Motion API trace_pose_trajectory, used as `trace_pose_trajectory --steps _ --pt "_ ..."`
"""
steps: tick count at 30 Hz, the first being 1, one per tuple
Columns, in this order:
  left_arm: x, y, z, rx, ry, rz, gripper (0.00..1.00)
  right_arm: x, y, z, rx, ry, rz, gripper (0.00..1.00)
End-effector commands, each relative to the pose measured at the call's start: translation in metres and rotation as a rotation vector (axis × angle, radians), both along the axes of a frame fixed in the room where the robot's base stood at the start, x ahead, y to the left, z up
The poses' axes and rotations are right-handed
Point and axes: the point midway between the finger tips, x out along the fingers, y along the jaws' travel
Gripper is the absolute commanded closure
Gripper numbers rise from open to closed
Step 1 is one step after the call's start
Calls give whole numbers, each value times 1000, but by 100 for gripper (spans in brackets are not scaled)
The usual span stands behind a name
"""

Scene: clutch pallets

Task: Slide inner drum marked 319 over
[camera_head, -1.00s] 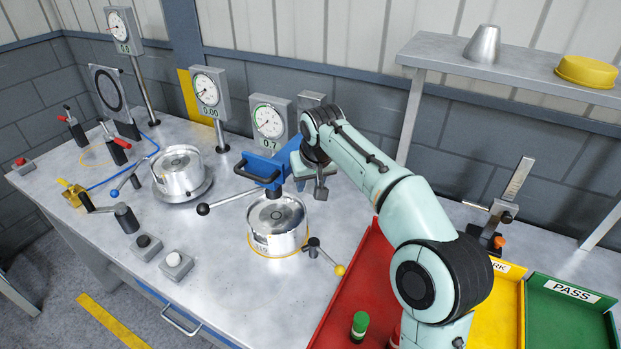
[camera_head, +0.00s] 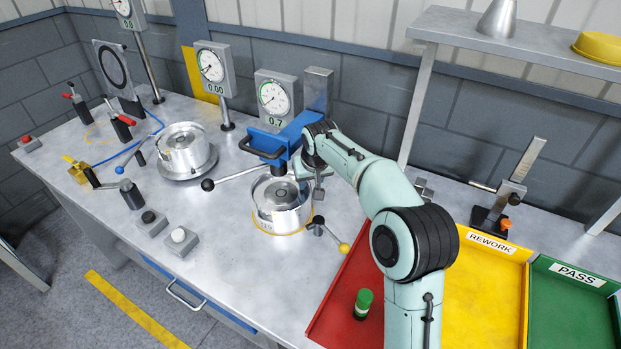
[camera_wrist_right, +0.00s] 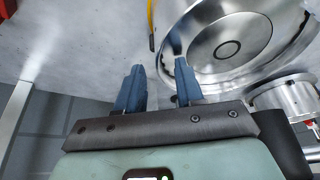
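The metal drum marked 319 (camera_head: 282,207) sits on the bench under the blue press arm (camera_head: 287,138), with a yellow ring around its base. Its label is small and partly blurred. A second metal drum (camera_head: 184,150) stands on a round plate to the left. My right gripper (camera_head: 317,188) is by the right rear rim of drum 319, pointing down; contact cannot be told from the head view. In the right wrist view its two blue fingers (camera_wrist_right: 160,62) are apart with nothing held between them; a large round drum (camera_wrist_right: 226,48) lies just beyond the right finger. My left gripper is out of view.
A lever with a yellow knob (camera_head: 343,248) stands right of drum 319, and a black-knobbed handle (camera_head: 208,185) to its left. A red tray (camera_head: 335,318) holding a green-capped bottle (camera_head: 363,303), a yellow REWORK tray (camera_head: 480,310) and a green PASS tray (camera_head: 565,310) are right.

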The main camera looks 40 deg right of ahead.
Motion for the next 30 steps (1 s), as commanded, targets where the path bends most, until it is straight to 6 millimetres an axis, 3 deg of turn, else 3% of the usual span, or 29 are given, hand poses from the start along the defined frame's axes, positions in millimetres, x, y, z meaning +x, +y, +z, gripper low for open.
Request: trace_pose_trajectory --steps 2,6,30 --pt "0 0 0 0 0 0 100 0 0 0 0 0 0 63" --pt "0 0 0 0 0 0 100 0 0 0 0 0 0 100" --pt "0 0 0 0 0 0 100 0 0 1 -1 -1 2 100"
